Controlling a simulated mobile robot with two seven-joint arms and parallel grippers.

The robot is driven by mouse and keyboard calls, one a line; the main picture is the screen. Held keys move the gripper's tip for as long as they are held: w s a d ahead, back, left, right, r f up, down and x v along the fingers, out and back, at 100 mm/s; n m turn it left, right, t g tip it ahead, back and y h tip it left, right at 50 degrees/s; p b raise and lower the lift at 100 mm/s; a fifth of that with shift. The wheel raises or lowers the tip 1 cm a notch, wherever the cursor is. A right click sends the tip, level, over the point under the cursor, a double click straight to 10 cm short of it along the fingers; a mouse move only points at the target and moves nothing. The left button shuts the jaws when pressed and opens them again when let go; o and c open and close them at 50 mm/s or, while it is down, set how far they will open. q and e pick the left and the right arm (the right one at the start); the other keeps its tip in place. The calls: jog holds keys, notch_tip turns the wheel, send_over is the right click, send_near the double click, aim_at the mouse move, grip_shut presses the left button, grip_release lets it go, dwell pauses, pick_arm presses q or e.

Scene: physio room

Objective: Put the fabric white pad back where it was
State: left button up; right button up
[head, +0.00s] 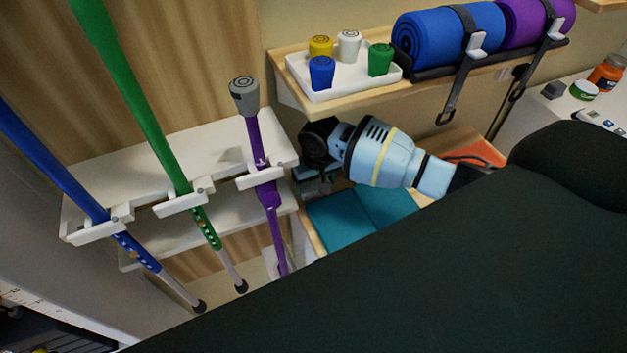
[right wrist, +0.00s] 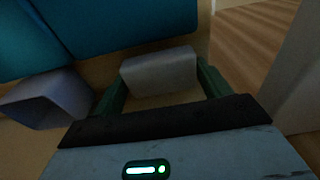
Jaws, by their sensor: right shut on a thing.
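The fabric white pad (right wrist: 158,72) shows greyish in the right wrist view. It sits between the two green fingers of my right gripper (right wrist: 160,85), which is shut on it. In the head view my right gripper (head: 318,150) reaches in under the upper wooden shelf, just right of the purple cane. I cannot make out the pad clearly there. My left gripper is not in view.
Teal folded mats (head: 365,215) lie below my right gripper. A grey-blue block (right wrist: 45,98) is left of the pad in the wrist view. The white cane rack (head: 130,165) is left. The wooden shelf (head: 285,95) is above. A large dark surface (head: 450,260) fills the foreground.

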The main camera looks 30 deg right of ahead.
aim_at(316, 186)
jog(key=shift+w+f, duration=0.1)
jog(key=shift+f, duration=0.05)
jog(key=o, duration=0.9)
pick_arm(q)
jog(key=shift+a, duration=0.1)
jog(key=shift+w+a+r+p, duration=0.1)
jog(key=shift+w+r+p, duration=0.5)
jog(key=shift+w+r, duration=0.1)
pick_arm(e)
jog(key=shift+s+r, duration=0.25)
jog(key=shift+r, duration=1.7)
jog(key=shift+s+r, duration=0.2)
jog(key=shift+r, duration=1.75)
